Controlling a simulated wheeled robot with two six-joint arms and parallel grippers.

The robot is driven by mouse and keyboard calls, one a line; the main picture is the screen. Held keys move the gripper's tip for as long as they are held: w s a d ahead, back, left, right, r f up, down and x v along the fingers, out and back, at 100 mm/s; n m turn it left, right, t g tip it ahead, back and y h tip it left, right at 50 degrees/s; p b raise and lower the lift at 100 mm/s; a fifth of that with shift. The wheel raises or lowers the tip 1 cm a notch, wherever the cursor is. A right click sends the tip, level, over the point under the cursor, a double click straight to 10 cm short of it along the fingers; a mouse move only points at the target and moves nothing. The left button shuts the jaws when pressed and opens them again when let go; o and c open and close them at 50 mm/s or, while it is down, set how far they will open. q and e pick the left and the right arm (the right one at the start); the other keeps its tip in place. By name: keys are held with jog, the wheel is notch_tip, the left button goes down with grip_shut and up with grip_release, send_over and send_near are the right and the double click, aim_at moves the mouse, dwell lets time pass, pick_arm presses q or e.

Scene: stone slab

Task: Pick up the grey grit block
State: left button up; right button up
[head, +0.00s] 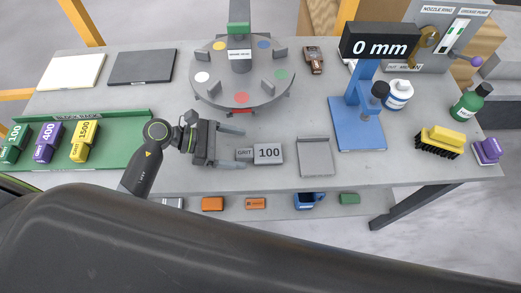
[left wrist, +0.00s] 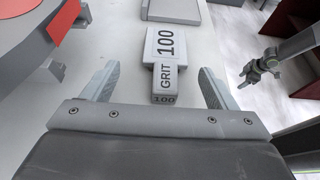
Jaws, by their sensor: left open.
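The grey grit block (head: 269,153), marked GRIT 100, lies on the stone slab near its front edge, with its narrow end toward my left gripper (head: 240,148). That gripper is open and points right in the head view, its fingertips beside the narrow end. In the left wrist view the block (left wrist: 165,45) lies ahead, its narrow end between and just beyond the two open fingers (left wrist: 160,84). I see no contact. What looks like my right gripper (left wrist: 258,68) is small at the right of the left wrist view; its jaws are unclear.
A round turntable (head: 215,93) with coloured discs stands behind my left gripper. A flat grey tray (head: 316,170) lies right of the block, and a blue gauge stand (head: 358,125) beyond it. A green rack (head: 115,150) with coloured grit blocks is at left.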

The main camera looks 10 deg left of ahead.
aim_at(261, 153)
pick_arm(q)
jog(key=shift+w+d+f, duration=0.1)
jog(key=shift+d, duration=0.3)
jog(key=shift+d+p, duration=0.65)
jog(key=p+x, duration=0.1)
jog(key=x, duration=0.2)
jog(key=shift+d+p, duration=0.2)
jog(key=shift+p, duration=0.1)
jog(key=shift+d+f, duration=0.3)
jog(key=shift+d, duration=0.05)
jog(key=shift+a, duration=0.1)
jog(key=c, duration=1.3)
jog(key=shift+o, duration=0.2)
